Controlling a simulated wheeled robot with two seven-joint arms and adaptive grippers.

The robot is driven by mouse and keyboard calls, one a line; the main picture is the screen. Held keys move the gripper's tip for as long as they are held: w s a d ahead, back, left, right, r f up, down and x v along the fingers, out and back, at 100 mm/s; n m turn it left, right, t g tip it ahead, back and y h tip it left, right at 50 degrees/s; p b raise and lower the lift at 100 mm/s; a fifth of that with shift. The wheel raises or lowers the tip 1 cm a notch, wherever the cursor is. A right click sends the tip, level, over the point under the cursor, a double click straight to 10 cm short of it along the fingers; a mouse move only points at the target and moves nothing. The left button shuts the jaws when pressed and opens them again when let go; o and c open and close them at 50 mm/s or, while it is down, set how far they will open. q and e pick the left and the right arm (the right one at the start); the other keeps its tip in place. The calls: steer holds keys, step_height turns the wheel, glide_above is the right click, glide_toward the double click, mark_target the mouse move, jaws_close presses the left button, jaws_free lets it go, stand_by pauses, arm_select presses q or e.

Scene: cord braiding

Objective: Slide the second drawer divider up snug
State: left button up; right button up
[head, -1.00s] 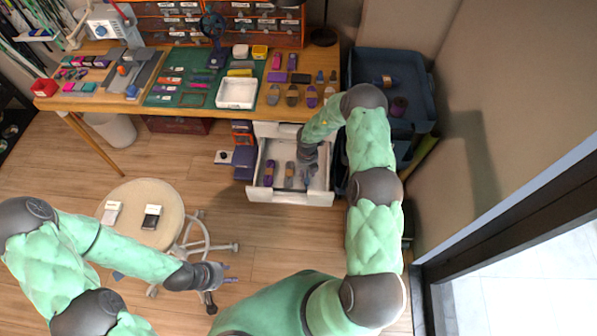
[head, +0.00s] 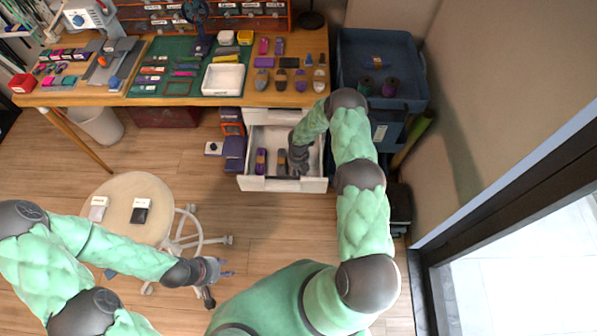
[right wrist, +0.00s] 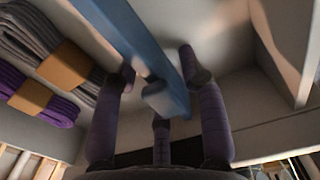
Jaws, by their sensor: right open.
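The open white drawer (head: 258,184) is below the table. In the right wrist view, a blue divider (right wrist: 140,45) runs from the top towards the middle. My right gripper (head: 298,168) is down in the drawer. In the wrist view its fingers (right wrist: 157,68) are apart, on either side of the divider; whether they touch it I cannot tell. A purple cord hank (head: 261,162) and a grey one (head: 282,161) lie left of the gripper; the divider is not distinct in the head view. My left gripper (head: 226,268) is open and empty near the stool.
A round stool (head: 130,185) with two small packets stands at the left. A blue bin (head: 345,62) with spools is right of the table. The table (head: 225,98) holds a mat, a white tray and small items. The drawer's white wall (right wrist: 285,60) is close on the right.

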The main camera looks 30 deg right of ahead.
mark_target(290, 174)
jaws_close()
steer(key=shift+w+a, duration=0.5)
steer(key=shift+a, duration=0.25)
steer(key=shift+w+a, duration=0.45)
steer(key=shift+a, duration=0.25)
jaws_free()
steer(key=shift+r, duration=0.1)
step_height(290, 174, up, 12)
